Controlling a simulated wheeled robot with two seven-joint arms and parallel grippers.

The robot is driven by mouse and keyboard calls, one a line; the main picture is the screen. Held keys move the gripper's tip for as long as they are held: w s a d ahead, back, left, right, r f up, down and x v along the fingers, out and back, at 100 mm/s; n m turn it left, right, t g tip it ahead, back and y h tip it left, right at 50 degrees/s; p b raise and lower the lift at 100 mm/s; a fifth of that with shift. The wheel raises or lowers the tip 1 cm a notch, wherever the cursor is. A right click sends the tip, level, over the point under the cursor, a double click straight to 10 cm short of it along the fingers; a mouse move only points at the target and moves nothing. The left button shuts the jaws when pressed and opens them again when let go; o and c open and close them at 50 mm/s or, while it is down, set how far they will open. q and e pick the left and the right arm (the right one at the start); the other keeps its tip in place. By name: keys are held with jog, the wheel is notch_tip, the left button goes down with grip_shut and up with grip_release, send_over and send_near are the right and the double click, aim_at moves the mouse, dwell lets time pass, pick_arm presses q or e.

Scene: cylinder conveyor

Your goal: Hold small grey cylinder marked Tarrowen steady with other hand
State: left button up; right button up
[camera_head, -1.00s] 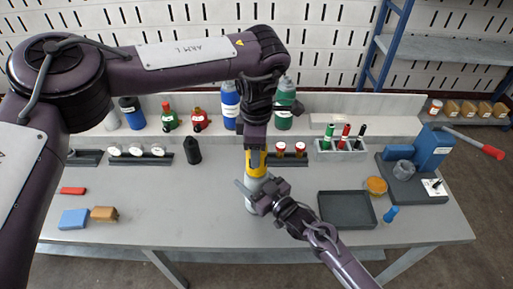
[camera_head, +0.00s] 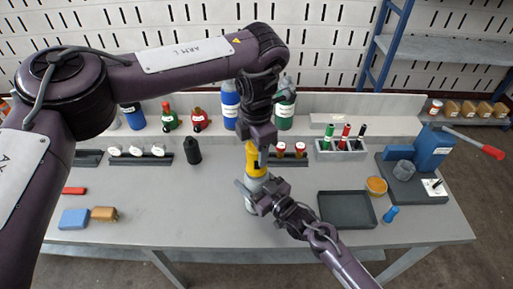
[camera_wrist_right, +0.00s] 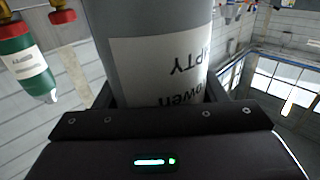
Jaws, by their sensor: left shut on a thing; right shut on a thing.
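The small grey cylinder (camera_head: 250,206) stands upright on the table, with a yellow cap (camera_head: 252,158) on top. In the right wrist view the grey cylinder (camera_wrist_right: 150,25) fills the space between the fingers; its white label shows upside down, with "EMPTY" and "owen" readable. My right gripper (camera_head: 258,194) is shut on the cylinder's grey body from the front right. My left gripper (camera_head: 257,147) comes down from above and is shut on the yellow cap. Its fingers partly hide the cap.
A black tray (camera_head: 347,222) lies to the right, with an amber dish (camera_head: 377,186) and a blue item (camera_head: 390,214) beside it. A rack of markers (camera_head: 342,153) and a blue press (camera_head: 432,150) stand further back. Blue block (camera_head: 74,219) and brown block (camera_head: 104,214) lie left.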

pick_arm(q)
jog(key=n, duration=0.4)
jog(key=shift+n, duration=1)
jog(key=shift+n, duration=1.1)
jog(key=o, duration=0.5)
jog(key=shift+c, duration=0.2)
jog(key=c, duration=0.7)
jog(key=shift+o, duration=0.2)
jog(key=shift+r, duration=1.75)
